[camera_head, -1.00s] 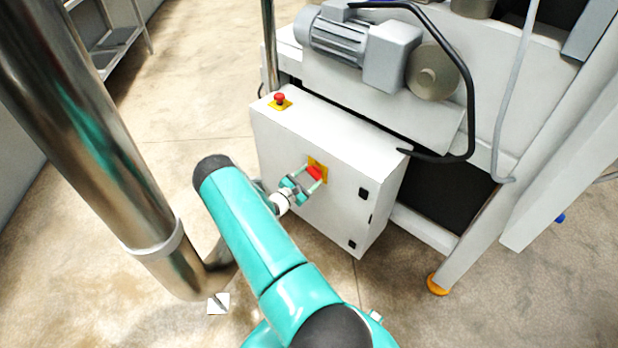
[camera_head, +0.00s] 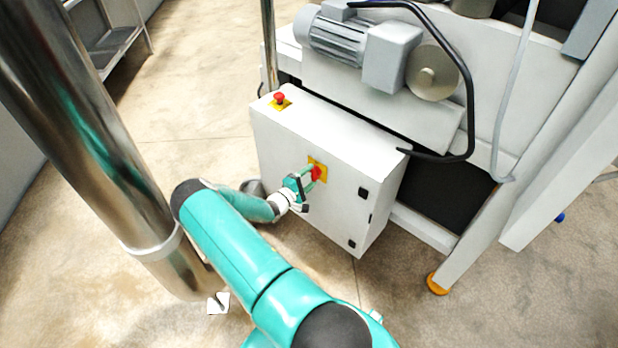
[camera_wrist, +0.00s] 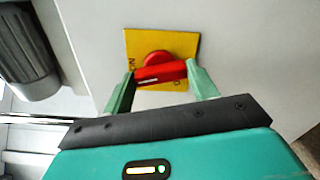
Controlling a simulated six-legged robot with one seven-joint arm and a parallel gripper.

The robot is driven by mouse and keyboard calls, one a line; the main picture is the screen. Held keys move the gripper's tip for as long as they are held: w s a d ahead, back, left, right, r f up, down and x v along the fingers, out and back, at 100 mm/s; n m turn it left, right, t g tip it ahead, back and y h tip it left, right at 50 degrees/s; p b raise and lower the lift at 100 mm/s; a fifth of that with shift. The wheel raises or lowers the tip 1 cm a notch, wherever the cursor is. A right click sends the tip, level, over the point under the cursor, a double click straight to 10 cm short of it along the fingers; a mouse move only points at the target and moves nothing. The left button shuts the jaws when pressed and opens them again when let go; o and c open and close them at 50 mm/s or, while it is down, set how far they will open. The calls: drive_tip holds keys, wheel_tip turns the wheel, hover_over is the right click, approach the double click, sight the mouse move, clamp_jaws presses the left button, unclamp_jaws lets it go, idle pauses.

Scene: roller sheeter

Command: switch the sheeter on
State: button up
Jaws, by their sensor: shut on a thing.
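The red rotary switch (camera_head: 316,174) sits on a yellow plate (camera_head: 321,164) on the front of the white control box (camera_head: 325,130). In the wrist view, its red handle (camera_wrist: 160,73) lies nearly level, slightly tilted, across the yellow plate (camera_wrist: 140,44). My gripper (camera_head: 313,177) is at the switch. In the wrist view, the green fingers of my gripper (camera_wrist: 161,75) are shut on the two ends of the handle. Lettering on the plate is partly covered by the handle and fingers.
A red emergency button (camera_head: 280,98) on a yellow base stands on top of the box. The sheeter's grey motor (camera_head: 340,38) and a black cable (camera_head: 468,95) are above and behind. A thick metal post (camera_head: 90,130) stands at the left.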

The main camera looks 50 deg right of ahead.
drive_tip(key=shift+w+a+m, duration=0.1)
drive_tip(key=shift+m, duration=1.4)
drive_tip(key=shift+f, duration=0.1)
drive_tip(key=o, duration=1)
drive_tip(key=a, duration=1.3)
drive_tip(key=shift+w+a, duration=0.35)
